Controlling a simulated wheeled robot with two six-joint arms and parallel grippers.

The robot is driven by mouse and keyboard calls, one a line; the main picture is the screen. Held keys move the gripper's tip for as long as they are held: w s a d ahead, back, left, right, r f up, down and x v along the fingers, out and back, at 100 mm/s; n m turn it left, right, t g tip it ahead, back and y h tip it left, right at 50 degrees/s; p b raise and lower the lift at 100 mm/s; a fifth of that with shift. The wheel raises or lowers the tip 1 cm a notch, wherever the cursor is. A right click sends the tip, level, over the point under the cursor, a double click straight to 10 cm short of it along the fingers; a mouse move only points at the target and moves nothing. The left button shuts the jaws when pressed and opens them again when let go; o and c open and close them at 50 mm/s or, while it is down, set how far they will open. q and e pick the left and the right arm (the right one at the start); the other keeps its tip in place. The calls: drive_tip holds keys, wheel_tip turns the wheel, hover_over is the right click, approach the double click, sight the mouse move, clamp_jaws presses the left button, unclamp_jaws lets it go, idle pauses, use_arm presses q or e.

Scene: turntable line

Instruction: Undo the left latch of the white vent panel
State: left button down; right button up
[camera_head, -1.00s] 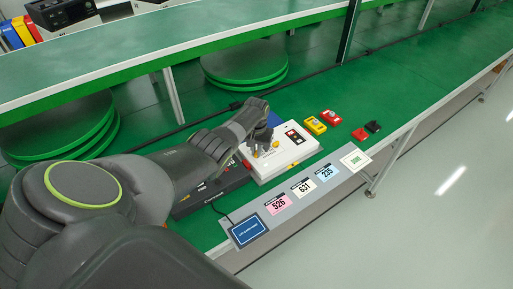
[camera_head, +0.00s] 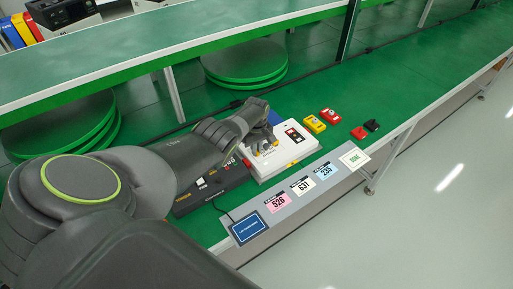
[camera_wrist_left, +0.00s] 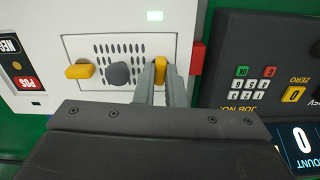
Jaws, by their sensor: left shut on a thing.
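The white vent panel (camera_wrist_left: 80,50) is set in the face of a white unit (camera_head: 299,152). In the left wrist view it has rows of dark slots, a round grey knob (camera_wrist_left: 118,74) and a yellow latch on either side. The latch on that view's left (camera_wrist_left: 79,71) lies crosswise. The other yellow latch (camera_wrist_left: 160,68), on that view's right, stands upright between the fingers of my left gripper (camera_wrist_left: 160,82), which is shut on it. In the head view my left gripper (camera_head: 262,151) is over the unit's left part and hides some of the panel. My right gripper is out of view.
A dark counter device with a keypad (camera_wrist_left: 248,90) stands close beside the unit, with a red part (camera_wrist_left: 197,58) between. A yellow box (camera_head: 315,124) and red box (camera_head: 330,115) stand behind. Number cards, such as the pink 526 (camera_head: 278,203), lie along the front edge.

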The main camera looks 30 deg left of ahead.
use_arm(q)
drive_tip(key=shift+n, duration=0.4)
drive_tip(key=c, duration=1.5)
unclamp_jaws()
wheel_tip(320, 180, up, 7)
drive_tip(key=p, duration=0.4)
drive_tip(key=shift+f, duration=0.15)
wheel_tip(320, 180, up, 11)
drive_tip(key=shift+f, duration=0.15)
